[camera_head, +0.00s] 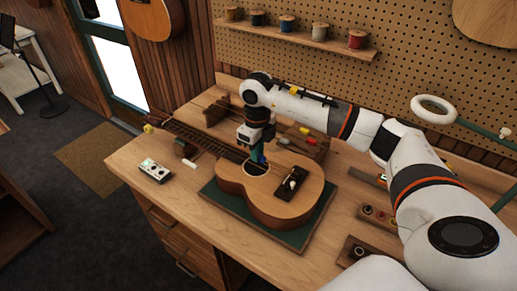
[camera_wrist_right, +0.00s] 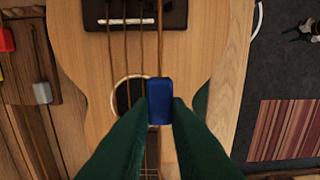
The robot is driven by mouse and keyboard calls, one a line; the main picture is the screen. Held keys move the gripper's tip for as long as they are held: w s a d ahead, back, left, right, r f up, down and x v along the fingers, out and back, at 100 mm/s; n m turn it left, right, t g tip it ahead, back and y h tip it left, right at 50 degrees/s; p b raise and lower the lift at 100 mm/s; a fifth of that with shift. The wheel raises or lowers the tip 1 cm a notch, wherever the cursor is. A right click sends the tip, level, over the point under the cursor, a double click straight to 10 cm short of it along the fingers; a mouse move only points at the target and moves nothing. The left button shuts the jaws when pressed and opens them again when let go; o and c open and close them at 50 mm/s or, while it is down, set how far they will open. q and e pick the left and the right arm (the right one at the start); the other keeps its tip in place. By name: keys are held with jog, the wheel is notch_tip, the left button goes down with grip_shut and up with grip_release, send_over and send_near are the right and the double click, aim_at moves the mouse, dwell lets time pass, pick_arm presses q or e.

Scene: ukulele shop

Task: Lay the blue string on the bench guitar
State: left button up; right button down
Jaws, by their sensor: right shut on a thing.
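The bench guitar (camera_head: 285,208) lies face up on a green mat (camera_head: 300,240), its neck pointing to the back left. In the right wrist view its body (camera_wrist_right: 200,45) fills the middle, with the dark bridge (camera_wrist_right: 150,12) at the top and several strings. My right gripper (camera_head: 258,157) is over the sound hole (camera_head: 254,170). Its green fingers (camera_wrist_right: 160,108) are shut on a small blue piece (camera_wrist_right: 160,88), apparently the blue string's holder. A strand lines up with that piece and the bridge. Whether the piece touches the guitar, I cannot tell. My left gripper is out of view.
A tray with red and yellow pieces (camera_head: 308,133) sits behind the guitar. A small grey box (camera_head: 154,171) and a neck rest (camera_head: 185,148) are at left. Spools (camera_head: 287,23) stand on a wall shelf. A white lamp ring (camera_head: 434,109) is at right.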

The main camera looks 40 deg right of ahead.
jog(key=shift+s+d+f+b, duration=0.15)
jog(key=shift+f+b, duration=0.25)
jog(key=shift+f, duration=0.5)
notch_tip(320, 180, down, 2)
jog(key=shift+f+b, duration=0.15)
jog(key=shift+b, duration=0.6)
jog(key=shift+f+b, duration=0.45)
jog(key=shift+f, duration=0.3)
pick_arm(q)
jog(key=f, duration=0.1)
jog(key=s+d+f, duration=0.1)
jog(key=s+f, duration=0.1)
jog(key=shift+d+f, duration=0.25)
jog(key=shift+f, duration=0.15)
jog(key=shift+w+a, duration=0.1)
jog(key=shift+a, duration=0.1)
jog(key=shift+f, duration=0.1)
pick_arm(e)
jog(key=shift+r, duration=0.1)
jog(key=c, duration=1)
grip_release()
jog(key=shift+c, duration=0.2)
